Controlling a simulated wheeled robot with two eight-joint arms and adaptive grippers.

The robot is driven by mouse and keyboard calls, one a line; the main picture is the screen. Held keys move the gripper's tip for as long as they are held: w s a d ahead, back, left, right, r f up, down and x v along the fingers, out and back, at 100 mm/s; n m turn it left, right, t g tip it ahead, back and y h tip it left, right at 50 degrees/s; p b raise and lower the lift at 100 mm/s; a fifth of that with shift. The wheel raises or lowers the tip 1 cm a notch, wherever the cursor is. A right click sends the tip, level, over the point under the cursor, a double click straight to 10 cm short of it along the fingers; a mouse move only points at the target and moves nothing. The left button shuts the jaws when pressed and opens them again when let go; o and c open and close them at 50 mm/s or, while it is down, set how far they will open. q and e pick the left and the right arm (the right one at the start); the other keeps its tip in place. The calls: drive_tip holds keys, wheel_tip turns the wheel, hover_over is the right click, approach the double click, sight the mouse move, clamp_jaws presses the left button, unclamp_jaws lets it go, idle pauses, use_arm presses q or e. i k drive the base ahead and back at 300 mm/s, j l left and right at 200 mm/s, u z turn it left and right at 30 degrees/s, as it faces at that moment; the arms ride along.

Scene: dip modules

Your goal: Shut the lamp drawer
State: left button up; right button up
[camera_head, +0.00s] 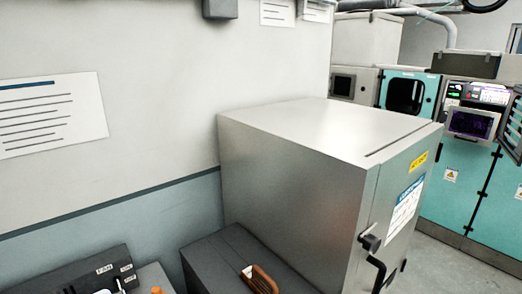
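I cannot make out a drawer marked as the lamp drawer in the head view. A large grey metal cabinet (290,175) stands against the wall in the middle. Its front, facing right, carries a yellow label, a white-and-blue sheet and a dark handle (371,243). A low dark grey box (222,262) sits left of the cabinet, with a brown loop-shaped piece (262,279) on it; its lower part is cut off by the frame. Neither of my grippers is in view.
A dark switch panel (103,275) with labelled switches is at the lower left, beside a small orange item (156,290). Teal machines (455,190) stand at the back right. Grey floor (440,262) is clear between them and the cabinet.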

sight(478, 136)
drive_tip(key=z, duration=1.4)
drive_tip(key=i+l, duration=0.15)
drive_tip(key=l, duration=0.15)
drive_tip(key=i+l, duration=0.25)
drive_tip(key=l, duration=0.3)
drive_tip(key=i+l+z, duration=0.2)
drive_tip(key=i, duration=0.95)
drive_tip(key=i+l+z, duration=0.15)
drive_tip(key=i, duration=0.95)
drive_tip(key=i+j+z, duration=0.1)
drive_tip(key=i, duration=0.4)
drive_tip(key=i+j, duration=0.35)
drive_tip(key=i+j+z, duration=0.15)
drive_tip(key=i, duration=0.45)
drive_tip(key=i+j, duration=0.1)
drive_tip(key=j, duration=0.3)
drive_tip(key=i+j, duration=0.1)
drive_tip(key=j, duration=0.35)
drive_tip(key=i+j+z, duration=0.1)
drive_tip(key=j, duration=0.3)
drive_tip(key=i+j, duration=0.1)
drive_tip(key=j, duration=0.35)
